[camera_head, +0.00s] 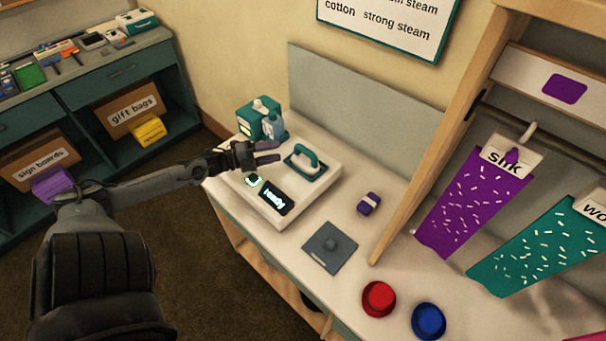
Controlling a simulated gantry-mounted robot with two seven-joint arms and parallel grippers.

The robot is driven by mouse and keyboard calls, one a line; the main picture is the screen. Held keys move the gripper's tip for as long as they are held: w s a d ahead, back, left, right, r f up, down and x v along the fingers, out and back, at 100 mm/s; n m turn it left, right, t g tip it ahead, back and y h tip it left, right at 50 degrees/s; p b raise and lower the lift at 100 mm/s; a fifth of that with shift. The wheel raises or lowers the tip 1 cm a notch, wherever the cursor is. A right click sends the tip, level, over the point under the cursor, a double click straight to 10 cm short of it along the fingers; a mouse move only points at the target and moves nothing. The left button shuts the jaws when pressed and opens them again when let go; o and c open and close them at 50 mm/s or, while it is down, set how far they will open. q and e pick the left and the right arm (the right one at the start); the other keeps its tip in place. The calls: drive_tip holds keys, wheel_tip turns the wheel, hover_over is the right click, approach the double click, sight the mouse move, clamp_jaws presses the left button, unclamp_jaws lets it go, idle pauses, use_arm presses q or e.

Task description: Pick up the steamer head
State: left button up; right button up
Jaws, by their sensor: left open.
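The steamer head (304,163), a teal piece with a looped handle and a pale underside, sits on the right rear part of a white steamer base (270,222). The base has a black display (276,199) with lit lettering that seems to read "ready" and a glowing round dial at its front. My left gripper (277,152) reaches in from the left over the base. Its two fingers are apart and point toward the steamer head, with their tips just left of its handle. Nothing shows between them. My right gripper is not in view.
A teal tank (262,119) with bottles stands behind the base. A small purple block (369,204), a grey plate (330,248), a red button (379,299) and a blue button (429,321) lie to the right. Purple (469,201) and teal fabrics hang from a wooden frame.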

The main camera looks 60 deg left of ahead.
sight(302, 151)
use_arm(q)
drive_tip(key=shift+w+f+b, duration=0.25)
drive_tip(key=shift+f+b, duration=0.15)
drive_tip(key=shift+f, duration=0.3)
drive_tip(key=shift+w+d+f+b, duration=0.15)
drive_tip(key=shift+w+f+b, duration=0.05)
drive_tip(key=shift+f+b, duration=0.2)
drive_tip(key=b+x, duration=0.1)
drive_tip(key=x, duration=0.3)
drive_tip(key=shift+w+d, duration=0.15)
drive_tip(key=shift+w, duration=0.2)
drive_tip(key=shift+w+d, duration=0.2)
drive_tip(key=shift+w, duration=0.35)
drive_tip(key=shift+b+x, duration=0.65)
drive_tip(key=shift+x, duration=1.55)
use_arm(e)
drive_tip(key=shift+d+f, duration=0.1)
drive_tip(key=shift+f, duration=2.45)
use_arm(q)
drive_tip(key=shift+r, duration=0.1)
clamp_jaws()
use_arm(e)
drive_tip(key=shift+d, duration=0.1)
